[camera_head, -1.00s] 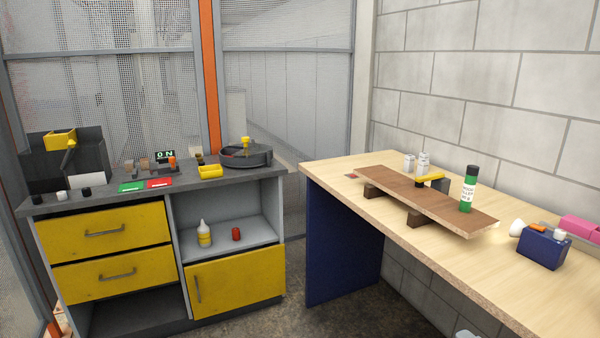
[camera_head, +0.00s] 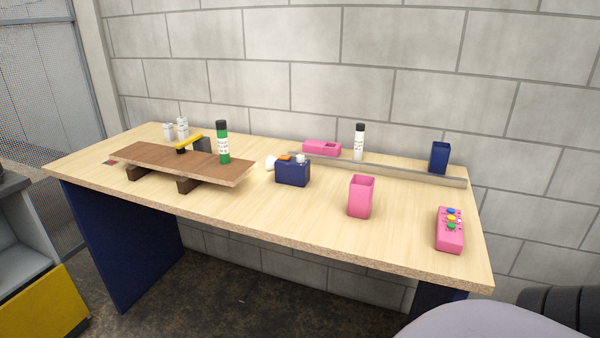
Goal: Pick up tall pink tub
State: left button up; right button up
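The tall pink tub (camera_head: 361,198) stands upright on the light wooden table (camera_head: 300,237), a little right of the middle and close to the front edge. It is open at the top and looks empty, though its bottom is hidden. Neither of my grippers shows in the head view.
A dark blue box (camera_head: 292,173) with small items stands left of the tub. A pink box with coloured knobs (camera_head: 449,231) lies to its right. A grey rail (camera_head: 400,173) runs behind. A brown board (camera_head: 160,160) on blocks bears a green bottle (camera_head: 223,144).

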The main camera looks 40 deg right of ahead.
aim_at(361, 188)
jog(key=k+l+z, duration=0.1)
jog(key=z, duration=1.6)
